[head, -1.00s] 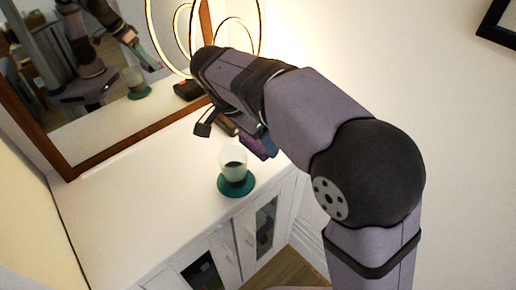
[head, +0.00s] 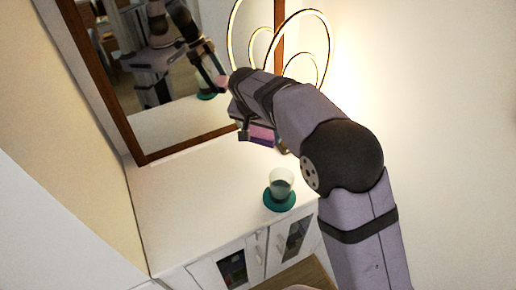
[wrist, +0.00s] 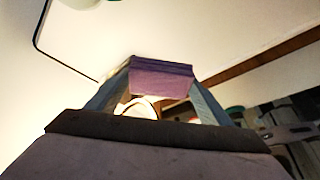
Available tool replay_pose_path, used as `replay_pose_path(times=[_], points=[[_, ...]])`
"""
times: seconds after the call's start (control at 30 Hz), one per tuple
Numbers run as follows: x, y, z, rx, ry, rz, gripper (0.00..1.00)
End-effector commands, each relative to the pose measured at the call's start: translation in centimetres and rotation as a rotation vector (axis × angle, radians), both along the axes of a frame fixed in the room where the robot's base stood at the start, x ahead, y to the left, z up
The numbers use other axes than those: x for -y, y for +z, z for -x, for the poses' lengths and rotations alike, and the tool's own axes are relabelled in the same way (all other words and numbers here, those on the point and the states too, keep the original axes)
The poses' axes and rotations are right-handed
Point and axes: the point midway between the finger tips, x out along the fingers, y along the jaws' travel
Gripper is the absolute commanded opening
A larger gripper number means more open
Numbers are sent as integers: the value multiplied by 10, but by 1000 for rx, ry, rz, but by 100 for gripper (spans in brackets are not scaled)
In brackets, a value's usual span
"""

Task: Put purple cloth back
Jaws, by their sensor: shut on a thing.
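The purple cloth (wrist: 162,78) looks like a small folded block and sits between the two fingers of my gripper in the wrist view. In the head view the cloth (head: 262,134) hangs at the end of my arm, above the back of the white cabinet top. My gripper (head: 252,135) is shut on it and is partly hidden by my own wrist. The fingers of my gripper (wrist: 160,88) also show in the wrist view, on both sides of the cloth.
The cabinet top left of the glass is clear.

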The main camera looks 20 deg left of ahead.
Motion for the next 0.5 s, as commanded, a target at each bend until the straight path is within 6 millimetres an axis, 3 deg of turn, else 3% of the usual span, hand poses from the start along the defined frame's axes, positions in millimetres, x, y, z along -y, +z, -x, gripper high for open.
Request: replay_pose_path(times=[0.33, 0.5], points=[[-14, -1, -3, 6, 68, 1, 53], [-13, -20, -2, 3, 67, 4, 53]])
